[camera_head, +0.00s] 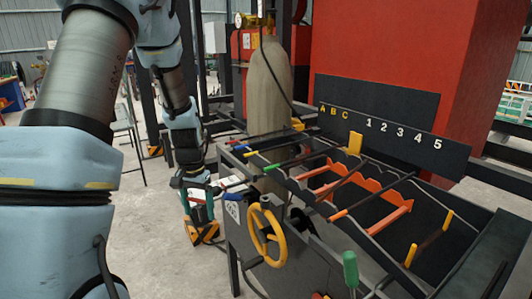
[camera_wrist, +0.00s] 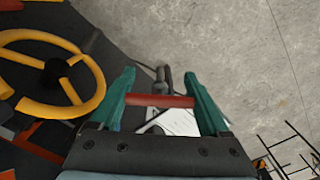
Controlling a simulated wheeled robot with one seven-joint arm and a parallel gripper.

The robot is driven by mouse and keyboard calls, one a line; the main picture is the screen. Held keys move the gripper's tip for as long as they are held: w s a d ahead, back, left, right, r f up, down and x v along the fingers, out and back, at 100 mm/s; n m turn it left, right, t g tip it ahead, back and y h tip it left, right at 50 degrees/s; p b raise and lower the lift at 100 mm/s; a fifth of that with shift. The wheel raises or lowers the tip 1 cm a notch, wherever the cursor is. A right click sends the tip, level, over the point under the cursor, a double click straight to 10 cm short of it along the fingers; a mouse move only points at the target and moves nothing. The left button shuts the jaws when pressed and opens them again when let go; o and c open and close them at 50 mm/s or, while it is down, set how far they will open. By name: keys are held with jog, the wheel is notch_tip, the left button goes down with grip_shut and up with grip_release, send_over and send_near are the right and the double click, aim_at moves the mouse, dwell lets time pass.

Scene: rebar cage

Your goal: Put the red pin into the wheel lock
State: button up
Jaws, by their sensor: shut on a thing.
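The red pin (camera_wrist: 161,101) lies crosswise between the two green fingers of my gripper (camera_wrist: 162,100) in the wrist view. My gripper is shut on it. In the head view my gripper (camera_head: 199,207) hangs at the left of the bench, left of the yellow handwheel (camera_head: 268,236). The handwheel also shows at the left in the wrist view (camera_wrist: 90,66), apart from my fingers. A grey ring-like fitting (camera_wrist: 162,77) shows just beyond the pin; I cannot tell whether it is the wheel lock. The lock's hole is not clearly visible.
The dark bench (camera_head: 240,246) carries several rods and orange notched racks (camera_head: 345,184). A lettered and numbered board (camera_head: 390,130) stands behind. A green-handled tool (camera_head: 350,268) stands at the front. Concrete floor (camera_wrist: 255,60) is open on the right in the wrist view.

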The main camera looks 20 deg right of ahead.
jog(key=s+d+r+m+p, duration=0.1)
jog(key=s+d+r+m, duration=0.3)
jog(key=d+r, duration=0.4)
jog(key=s+d+r+m, duration=0.4)
jog(key=d+r, duration=0.4)
jog(key=shift+s+d+r+p, duration=0.35)
jog(key=shift+s+r+p, duration=0.05)
jog(key=shift+a, duration=0.1)
jog(key=shift+f+b, duration=1.65)
jog(key=shift+f, duration=1.3)
notch_tip(320, 180, down, 6)
jog(key=b, duration=0.2)
dwell(1.4)
jog(key=o, duration=1.3)
notch_tip(320, 180, up, 11)
jog(key=b, duration=0.2)
